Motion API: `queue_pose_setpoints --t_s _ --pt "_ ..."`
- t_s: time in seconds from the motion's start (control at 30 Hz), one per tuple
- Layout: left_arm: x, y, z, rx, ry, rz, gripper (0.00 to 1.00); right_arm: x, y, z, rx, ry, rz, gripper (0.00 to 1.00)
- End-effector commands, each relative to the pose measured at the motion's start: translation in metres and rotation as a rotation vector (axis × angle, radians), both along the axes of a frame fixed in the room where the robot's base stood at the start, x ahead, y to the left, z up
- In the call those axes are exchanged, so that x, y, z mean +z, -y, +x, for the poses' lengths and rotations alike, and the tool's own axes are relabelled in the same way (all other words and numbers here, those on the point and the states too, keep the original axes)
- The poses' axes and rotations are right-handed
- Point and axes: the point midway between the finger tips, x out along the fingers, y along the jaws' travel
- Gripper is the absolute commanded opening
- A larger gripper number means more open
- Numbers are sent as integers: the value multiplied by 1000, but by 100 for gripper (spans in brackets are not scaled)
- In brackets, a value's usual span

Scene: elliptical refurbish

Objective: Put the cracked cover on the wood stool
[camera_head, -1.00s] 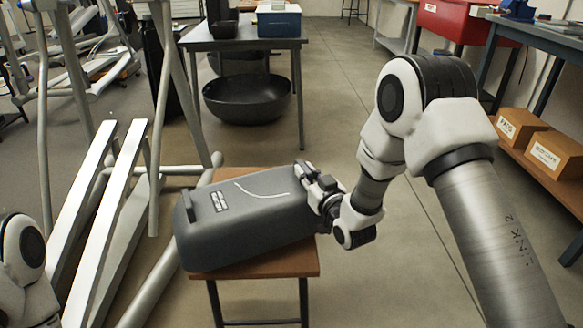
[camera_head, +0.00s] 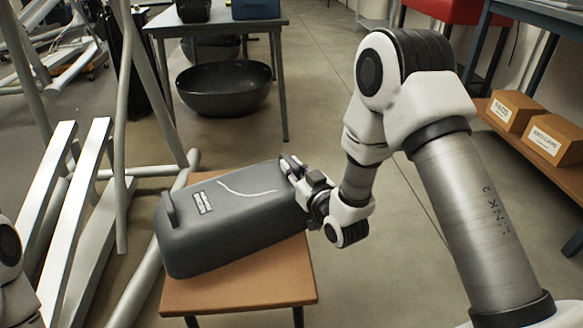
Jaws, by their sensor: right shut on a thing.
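The cracked cover (camera_head: 232,215) is a dark grey box-like shell with a pale crack line and a small label on top. It lies over the wood stool (camera_head: 240,283), which has a brown top and dark legs. Whether the cover's underside touches the stool top is hard to tell. My right gripper (camera_head: 297,178) is shut on the cover's right end. My left gripper is out of view; only a bit of my left arm shows at the left edge.
Elliptical frame tubes and white rails (camera_head: 75,225) stand close on the left. A grey table (camera_head: 215,24) with a black basin (camera_head: 223,90) under it is behind. A shelf with cardboard boxes (camera_head: 552,140) is at right. The floor between is clear.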

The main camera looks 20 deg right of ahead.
Motion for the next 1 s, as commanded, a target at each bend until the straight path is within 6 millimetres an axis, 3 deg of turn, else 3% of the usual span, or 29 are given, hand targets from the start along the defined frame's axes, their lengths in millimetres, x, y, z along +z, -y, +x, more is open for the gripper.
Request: queue_pose_setpoints --t_s 0.07,0.1,0.13,0.17,0.57,1.0 --pt "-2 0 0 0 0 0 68 -2 0 1 0 3 1 0" --pt "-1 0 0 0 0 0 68 -2 0 0 0 0 0 27" --pt "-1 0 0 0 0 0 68 -2 0 0 0 0 0 37" --pt "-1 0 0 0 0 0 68 -2 0 0 0 0 0 41" --pt "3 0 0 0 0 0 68 2 1 -8 -1 -1 1 41" --pt "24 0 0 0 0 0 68 2 13 -107 -1 -2 3 41"
